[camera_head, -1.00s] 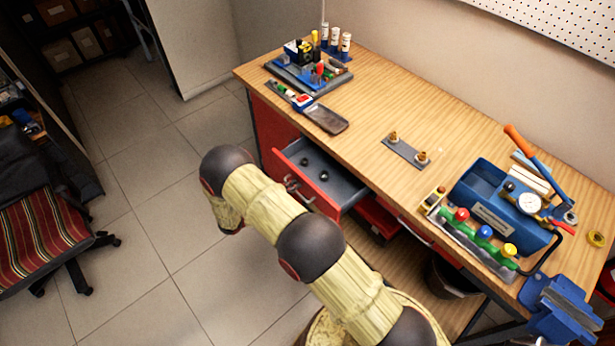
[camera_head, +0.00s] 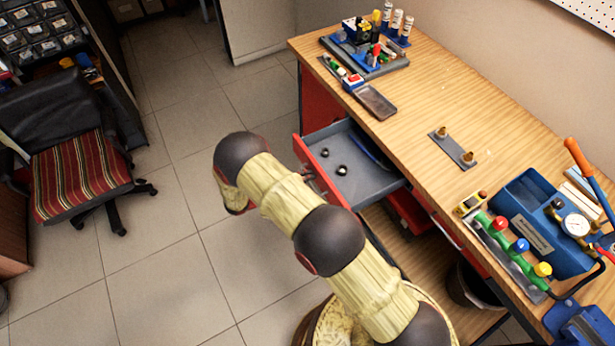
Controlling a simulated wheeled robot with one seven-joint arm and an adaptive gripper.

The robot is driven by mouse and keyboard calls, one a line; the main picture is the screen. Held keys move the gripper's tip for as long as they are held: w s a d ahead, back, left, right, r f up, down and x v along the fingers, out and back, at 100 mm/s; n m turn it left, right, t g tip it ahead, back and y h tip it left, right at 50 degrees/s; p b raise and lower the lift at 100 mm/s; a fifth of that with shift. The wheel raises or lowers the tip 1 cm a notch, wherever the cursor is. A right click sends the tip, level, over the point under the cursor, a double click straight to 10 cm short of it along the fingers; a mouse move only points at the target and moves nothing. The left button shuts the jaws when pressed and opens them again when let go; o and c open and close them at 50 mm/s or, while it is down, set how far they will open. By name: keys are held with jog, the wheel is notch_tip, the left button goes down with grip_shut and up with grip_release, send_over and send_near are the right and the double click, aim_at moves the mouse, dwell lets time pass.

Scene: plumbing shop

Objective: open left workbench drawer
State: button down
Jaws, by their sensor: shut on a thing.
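The left workbench drawer (camera_head: 370,183) stands pulled out from under the left end of the wooden workbench (camera_head: 430,110). It has a red front (camera_head: 318,168) and a grey inside. Two small dark round fittings (camera_head: 342,170) and a blue item (camera_head: 368,147) lie in it. My gripper (camera_head: 309,176) is at the handle on the outer side of the drawer front, mostly hidden behind my arm; the small part that shows is shut on the handle. The handle itself is largely hidden.
Another red drawer (camera_head: 411,212) sits below the open one. A striped chair (camera_head: 80,175) stands left; tiled floor between is clear.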

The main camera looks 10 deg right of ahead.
jog(key=c, duration=2.3)
grip_release()
jog(key=shift+f, duration=0.1)
jog(key=v, duration=1.2)
